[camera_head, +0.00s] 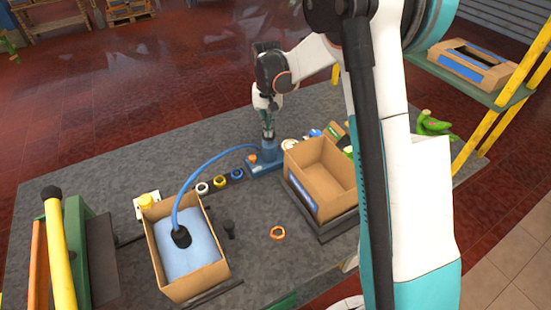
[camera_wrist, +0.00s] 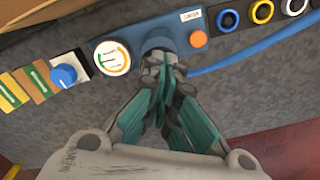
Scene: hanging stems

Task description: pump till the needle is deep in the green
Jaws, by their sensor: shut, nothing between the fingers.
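The blue pump block (camera_head: 262,169) lies on the grey table, and it also shows in the wrist view (camera_wrist: 190,20). My gripper (camera_head: 268,137) is above the block, pointing down. An orange button (camera_wrist: 198,39) sits beside the plunger. A blue hose (camera_head: 215,157) runs to a light blue bag (camera_head: 192,262).
The bag lies in an open cardboard box (camera_head: 158,240). Another open box (camera_head: 322,175) stands close right of the pump. A blue knob (camera_wrist: 64,75) and several coloured rings line the strip. An orange ring (camera_head: 278,233) lies on clear table in front.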

